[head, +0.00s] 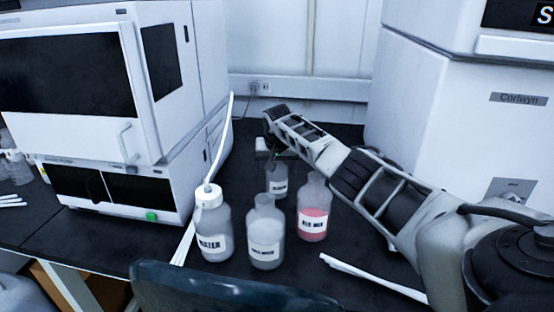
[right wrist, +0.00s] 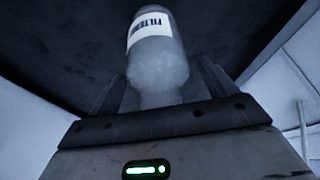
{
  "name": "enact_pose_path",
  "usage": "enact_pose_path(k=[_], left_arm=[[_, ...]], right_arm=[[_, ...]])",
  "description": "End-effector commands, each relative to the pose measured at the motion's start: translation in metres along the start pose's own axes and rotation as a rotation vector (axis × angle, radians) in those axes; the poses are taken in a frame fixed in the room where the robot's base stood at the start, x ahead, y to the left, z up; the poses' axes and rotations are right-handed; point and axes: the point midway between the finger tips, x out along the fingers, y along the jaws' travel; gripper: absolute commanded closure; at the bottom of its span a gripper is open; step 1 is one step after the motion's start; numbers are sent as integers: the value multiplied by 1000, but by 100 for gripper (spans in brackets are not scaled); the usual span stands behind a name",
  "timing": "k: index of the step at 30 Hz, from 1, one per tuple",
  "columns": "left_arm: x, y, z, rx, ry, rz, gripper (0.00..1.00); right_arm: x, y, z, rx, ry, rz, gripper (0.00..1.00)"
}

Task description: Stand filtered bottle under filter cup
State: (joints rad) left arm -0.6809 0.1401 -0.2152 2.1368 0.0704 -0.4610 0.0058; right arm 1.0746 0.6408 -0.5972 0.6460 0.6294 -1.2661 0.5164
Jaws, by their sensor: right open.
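The filtered bottle (head: 277,182), a small clear bottle with a white label, stands upright on the dark bench behind the other bottles. In the right wrist view its label begins "FILTERE" and the bottle (right wrist: 158,65) shows between my fingers. My right gripper (head: 275,153) is open, pointing down over the bottle's top, with a finger on each side of the neck. Contact cannot be told. I cannot make out a filter cup in either view. My left gripper is not in view.
A WATER bottle (head: 212,228) with white cap and tube, a clear labelled bottle (head: 265,232) and a bottle of red liquid (head: 313,208) stand in front. A white instrument stack (head: 190,120) is left, another (head: 450,110) right. White strips (head: 370,275) lie front right.

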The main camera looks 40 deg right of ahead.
Motion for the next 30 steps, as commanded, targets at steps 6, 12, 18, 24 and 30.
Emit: enact_pose_path(k=[6,12,18,24,30], left_arm=[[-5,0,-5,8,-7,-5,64],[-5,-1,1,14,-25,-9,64],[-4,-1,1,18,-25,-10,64],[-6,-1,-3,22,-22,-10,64],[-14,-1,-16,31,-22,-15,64]], right_arm=[[-31,0,-2,-2,4,-2,16],[-74,0,-1,-1,4,-2,16],[-106,0,-1,0,3,-2,16],[-119,2,-2,-51,15,13,32],[-116,16,-12,-524,129,149,32]])
